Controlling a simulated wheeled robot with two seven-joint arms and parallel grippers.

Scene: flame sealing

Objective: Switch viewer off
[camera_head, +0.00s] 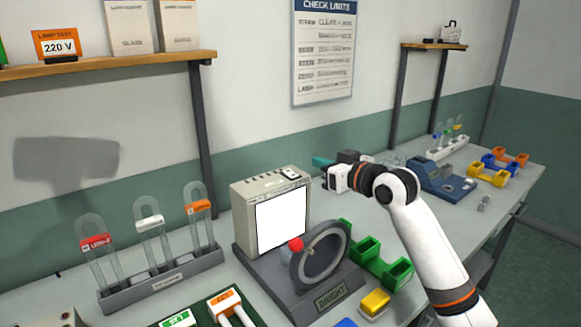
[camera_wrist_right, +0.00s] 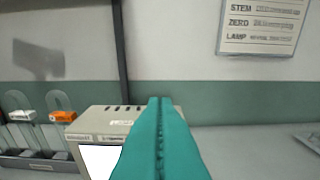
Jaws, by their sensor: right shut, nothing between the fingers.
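The viewer (camera_head: 243,217) is a beige box with a bright white screen (camera_head: 282,220). A small white switch with a dark part (camera_head: 290,173) sits on its top. In the right wrist view the viewer (camera_wrist_right: 110,120) stands beyond and left of the fingers, with its screen (camera_wrist_right: 98,160) showing white. My right gripper (camera_head: 319,162) is shut and empty, its teal fingers pointing left. It is just right of the viewer's top, apart from the switch in the head view. In the right wrist view the shut fingers (camera_wrist_right: 160,105) hide part of the viewer. My left gripper is not in view.
A dark ring stand (camera_head: 318,256) with a red knob (camera_head: 296,244) stands before the viewer. A tube rack (camera_head: 165,284) is at left. Green bins (camera_head: 366,250) and a yellow block (camera_head: 375,302) are at right. A wall shelf (camera_head: 120,65) hangs above left.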

